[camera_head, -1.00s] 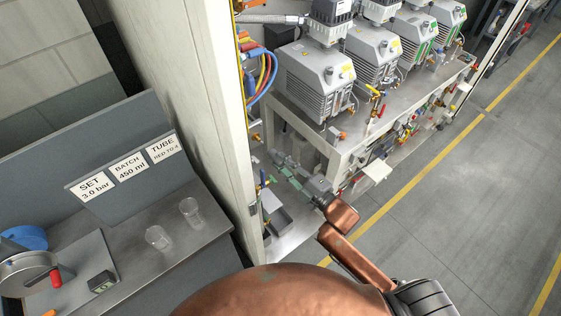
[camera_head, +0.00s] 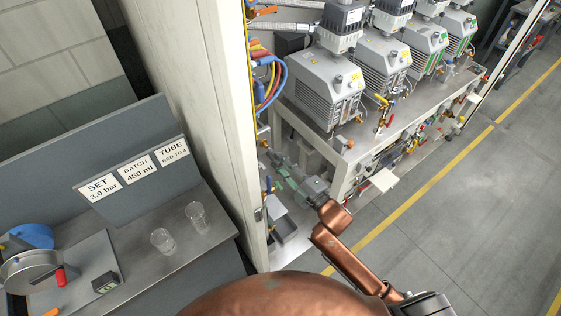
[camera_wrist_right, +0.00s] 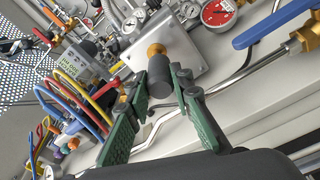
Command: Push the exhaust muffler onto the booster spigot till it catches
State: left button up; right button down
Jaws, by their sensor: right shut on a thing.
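In the right wrist view a dark grey cylinder, which I take to be the exhaust muffler (camera_wrist_right: 161,78), stands between the green-padded fingertips of my right gripper (camera_wrist_right: 160,88). The gripper is shut on it. An orange-brown rounded piece (camera_wrist_right: 156,50) shows at its far end, in front of a light metal plate; it may be the spigot. I cannot tell whether muffler and spigot are joined. In the head view my right gripper (camera_head: 281,172) reaches into the lower bay of the pump frame, where the muffler is too small to make out. My left gripper is not in view.
Gauges (camera_wrist_right: 218,13), a blue lever valve (camera_wrist_right: 272,25), a bent metal pipe (camera_wrist_right: 235,85) and coloured hoses (camera_wrist_right: 75,95) crowd the gripper. Pumps (camera_head: 325,85) stand on the frame above. A pale upright post (camera_head: 205,110) is close on the left. Floor (camera_head: 460,200) at right is clear.

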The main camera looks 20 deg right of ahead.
jog(key=shift+s+d+f+m+t+h+b, duration=1.2)
jog(key=shift+s+m+h, duration=1.25)
jog(key=shift+s, duration=2.1)
jog(key=w+a+r+n+y+p, duration=0.1)
jog(key=w, duration=0.2)
jog(key=w+n+g+y+p, duration=0.1)
jog(key=w+n+y, duration=0.1)
jog(key=w, duration=0.1)
jog(key=w+a+r+n+g+y+p, duration=0.1)
jog(key=w+y, duration=0.1)
jog(key=w, duration=0.1)
jog(key=shift+w+a+r+n, duration=0.2)
jog(key=shift+a+r+n, duration=0.1)
jog(key=shift+n, duration=0.05)
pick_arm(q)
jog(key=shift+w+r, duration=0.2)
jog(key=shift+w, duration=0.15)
pick_arm(e)
jog(key=shift+w+r, duration=0.1)
jog(key=shift+w, duration=0.35)
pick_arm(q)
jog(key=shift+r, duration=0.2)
pick_arm(e)
jog(key=shift+d, duration=0.1)
jog(key=shift+p, duration=0.35)
jog(key=shift+x, duration=0.8)
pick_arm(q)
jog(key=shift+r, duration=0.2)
pick_arm(e)
jog(key=shift+w, duration=0.6)
